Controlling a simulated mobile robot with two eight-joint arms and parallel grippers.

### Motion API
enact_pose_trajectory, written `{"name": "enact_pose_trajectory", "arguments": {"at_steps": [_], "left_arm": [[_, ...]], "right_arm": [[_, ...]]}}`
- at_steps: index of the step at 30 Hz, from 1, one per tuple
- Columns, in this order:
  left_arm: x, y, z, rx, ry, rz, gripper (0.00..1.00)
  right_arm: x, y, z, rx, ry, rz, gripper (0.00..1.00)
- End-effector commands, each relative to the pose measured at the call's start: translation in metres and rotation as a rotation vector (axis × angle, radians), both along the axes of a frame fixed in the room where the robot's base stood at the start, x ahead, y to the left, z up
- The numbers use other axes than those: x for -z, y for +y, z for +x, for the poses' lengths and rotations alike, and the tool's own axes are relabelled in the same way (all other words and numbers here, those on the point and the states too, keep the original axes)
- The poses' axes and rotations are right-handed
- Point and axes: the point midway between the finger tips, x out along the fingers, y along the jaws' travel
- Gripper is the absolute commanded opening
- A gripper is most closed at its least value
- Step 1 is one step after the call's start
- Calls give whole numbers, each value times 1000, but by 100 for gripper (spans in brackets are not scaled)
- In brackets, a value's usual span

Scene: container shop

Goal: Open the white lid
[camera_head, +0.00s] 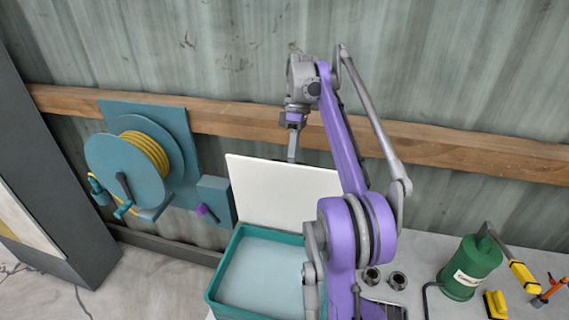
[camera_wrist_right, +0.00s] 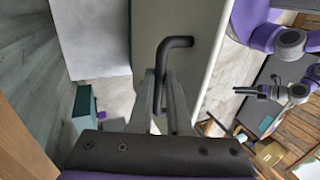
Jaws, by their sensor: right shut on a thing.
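The white lid (camera_head: 275,190) stands raised, close to upright, at the back of the teal box (camera_head: 222,272). The box's pale inside shows below it. My right gripper (camera_head: 292,158) is at the lid's top edge. In the right wrist view, my right gripper (camera_wrist_right: 164,92) is shut on the dark bent handle (camera_wrist_right: 178,42) on the lid (camera_wrist_right: 210,75). My purple arm hides the lid's right end and part of the box in the head view. My left gripper (camera_wrist_right: 244,91) shows small at the right of the wrist view, away from the lid; its jaw opening is unclear.
A teal hose reel (camera_head: 125,170) with yellow hose is on the wall at left. A wooden beam (camera_head: 235,122) runs along the corrugated wall behind the lid.

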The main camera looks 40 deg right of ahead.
Motion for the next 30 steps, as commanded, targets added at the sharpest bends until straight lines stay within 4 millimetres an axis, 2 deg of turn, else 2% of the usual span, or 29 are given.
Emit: {"name": "enact_pose_trajectory", "arguments": {"at_steps": [18, 19, 23, 24, 30], "left_arm": [[-1, 0, 1, 0, -2, 0, 50], [-1, 0, 1, 0, -2, 0, 50], [-1, 0, 1, 0, -2, 0, 50], [-1, 0, 1, 0, -2, 0, 50], [-1, 0, 1, 0, -2, 0, 50]], "right_arm": [[2, -6, 3, -2, 17, 23, 0], [2, -6, 3, -2, 17, 23, 19], [1, -6, 3, -2, 17, 23, 43], [1, -7, 3, -1, 17, 22, 46], [1, -7, 2, 0, 18, 23, 46]]}}
